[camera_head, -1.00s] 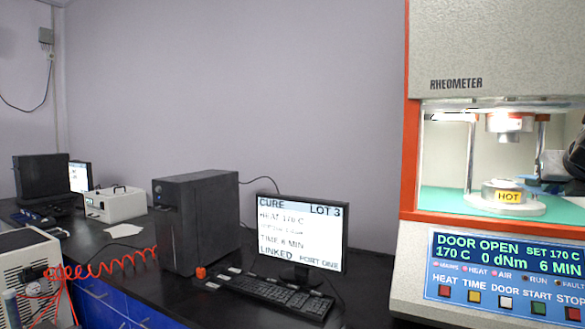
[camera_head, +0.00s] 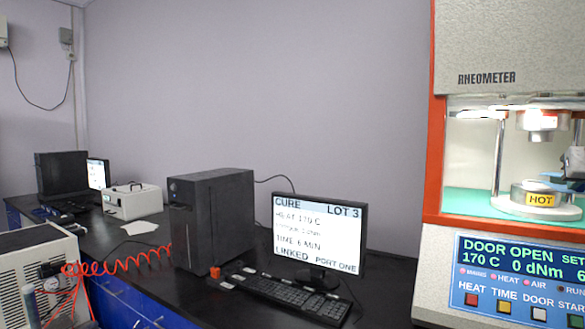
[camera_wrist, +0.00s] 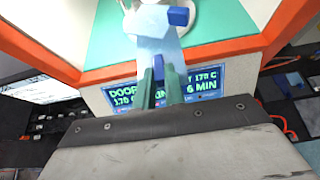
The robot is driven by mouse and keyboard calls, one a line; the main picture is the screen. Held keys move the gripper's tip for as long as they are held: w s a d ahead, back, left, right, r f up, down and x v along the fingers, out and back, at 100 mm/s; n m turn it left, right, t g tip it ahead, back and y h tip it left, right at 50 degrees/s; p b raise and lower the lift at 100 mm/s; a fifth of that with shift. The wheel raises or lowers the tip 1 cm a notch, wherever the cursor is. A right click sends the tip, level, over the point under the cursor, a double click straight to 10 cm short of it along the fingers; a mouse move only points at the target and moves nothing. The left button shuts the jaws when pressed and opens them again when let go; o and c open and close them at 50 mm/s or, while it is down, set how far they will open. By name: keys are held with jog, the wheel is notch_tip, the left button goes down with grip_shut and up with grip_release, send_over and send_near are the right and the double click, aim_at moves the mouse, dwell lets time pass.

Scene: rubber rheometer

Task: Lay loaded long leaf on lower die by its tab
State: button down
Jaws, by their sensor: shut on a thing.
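My gripper (camera_wrist: 159,88) is shut on a blue tab (camera_wrist: 158,66) of the long leaf (camera_wrist: 155,35), a pale blue-white strip reaching forward from the fingers. Another blue piece (camera_wrist: 178,16) shows at its far end. In the head view, my gripper (camera_head: 577,162) is at the right edge, inside the open rheometer chamber, and a bluish part of the leaf (camera_head: 562,179) shows by the right side of the lower die (camera_head: 525,193). The round metal die carries a yellow HOT label. I cannot tell whether leaf and die touch. The leaf's load is not clear.
The upper die (camera_head: 541,121) hangs above the lower one. A metal post (camera_head: 499,150) and the orange door frame (camera_head: 436,150) bound the chamber's left side. The rheometer panel (camera_head: 520,265) reads DOOR OPEN, 170 C. A monitor (camera_head: 318,235) and keyboard (camera_head: 290,298) stand left.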

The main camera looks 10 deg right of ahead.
jog(key=shift+w+d+f, duration=0.3)
jog(key=shift+w+d, duration=1.6)
jog(key=shift+w, duration=0.5)
jog(key=shift+w+d+f, duration=0.3)
jog(key=shift+w+d, duration=1.6)
jog(key=shift+w, duration=0.45)
jog(key=shift+w+d+f, duration=0.3)
jog(key=shift+w+d, duration=1.6)
jog(key=shift+w, duration=0.5)
jog(key=c, duration=1.4)
grip_release()
jog(key=shift+s, duration=0.1)
